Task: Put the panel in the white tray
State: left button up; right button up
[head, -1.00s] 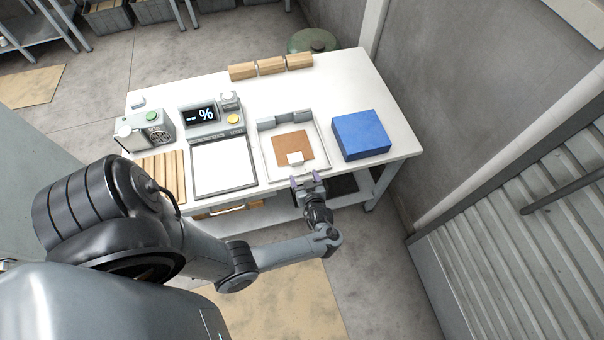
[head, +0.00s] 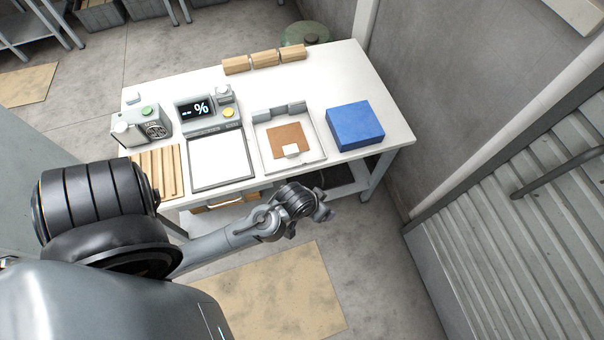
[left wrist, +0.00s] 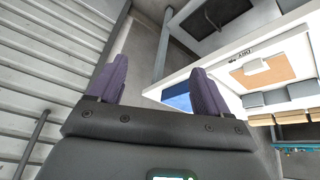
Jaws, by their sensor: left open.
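The brown square panel (head: 287,138) lies flat inside the white tray (head: 314,158) on the table, with a small white block (head: 291,150) at its near edge. In the left wrist view the panel (left wrist: 262,73) shows in the tray at the right. My left gripper (head: 325,213) is off the table's near edge, below and right of the tray in the head view, apart from the panel. In the left wrist view its purple fingers (left wrist: 158,75) are spread with nothing between them. My right gripper is not in view.
A blue box (head: 355,126) stands right of the tray. A white-topped scale (head: 219,160) with a display stands to its left, beside wooden strips (head: 156,171) and a grey device (head: 143,126). Wooden blocks (head: 264,58) line the back.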

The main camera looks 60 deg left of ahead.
pick_arm(q)
jog(key=s+d+r+m+g, duration=0.1)
jog(key=s+d+r+m, duration=0.2)
jog(key=s+r, duration=0.4)
jog(key=shift+s+d+m+g+h, duration=0.3)
jog(key=shift+s+m+h, duration=0.15)
jog(key=shift+m, duration=0.45)
